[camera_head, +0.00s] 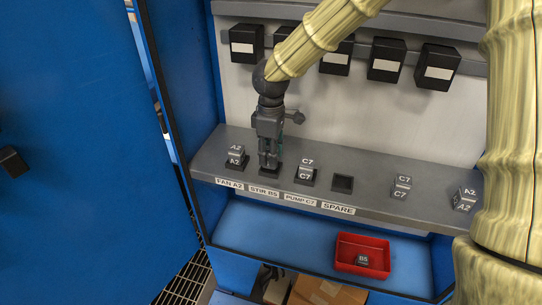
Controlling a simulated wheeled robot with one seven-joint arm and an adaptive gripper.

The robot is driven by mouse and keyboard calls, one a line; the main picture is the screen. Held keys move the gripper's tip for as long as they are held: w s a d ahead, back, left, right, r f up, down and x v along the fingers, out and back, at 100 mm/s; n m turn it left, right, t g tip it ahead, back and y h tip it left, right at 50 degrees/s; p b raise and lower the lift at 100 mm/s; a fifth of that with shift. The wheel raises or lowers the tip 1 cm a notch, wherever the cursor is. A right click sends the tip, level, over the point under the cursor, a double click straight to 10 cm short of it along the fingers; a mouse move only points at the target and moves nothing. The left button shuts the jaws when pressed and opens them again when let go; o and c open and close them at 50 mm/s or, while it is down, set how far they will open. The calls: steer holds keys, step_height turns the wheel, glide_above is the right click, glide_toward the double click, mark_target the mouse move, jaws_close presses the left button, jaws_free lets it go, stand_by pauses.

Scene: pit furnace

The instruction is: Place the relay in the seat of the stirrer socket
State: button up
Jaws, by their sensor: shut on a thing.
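My gripper (268,158) points down over the stirrer socket (270,174), above the label STIR.B5. It is shut on a relay, which is mostly hidden by the fingers and dark at this size; I cannot read its marking. I cannot tell whether the relay is down in the seat or just above it. Another relay marked B5 (363,260) lies in the red tray (345,242) below the shelf.
On the grey shelf (330,208), an A2 relay (236,154) sits left in FAN A2 and a C7 relay (307,165) right in PUMP.C7. The SPARE socket (342,184) is empty. Loose C7 (402,186) and A2 (466,198) relays stand further right.

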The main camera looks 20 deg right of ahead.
steer(key=shift+f, duration=0.95)
steer(key=shift+f, duration=0.2)
steer(key=o, duration=1.1)
steer(key=shift+c, duration=0.2)
steer(key=shift+r, duration=0.15)
step_height(320, 180, up, 12)
steer(key=shift+r+b, duration=0.1)
steer(key=shift+b, duration=1.1)
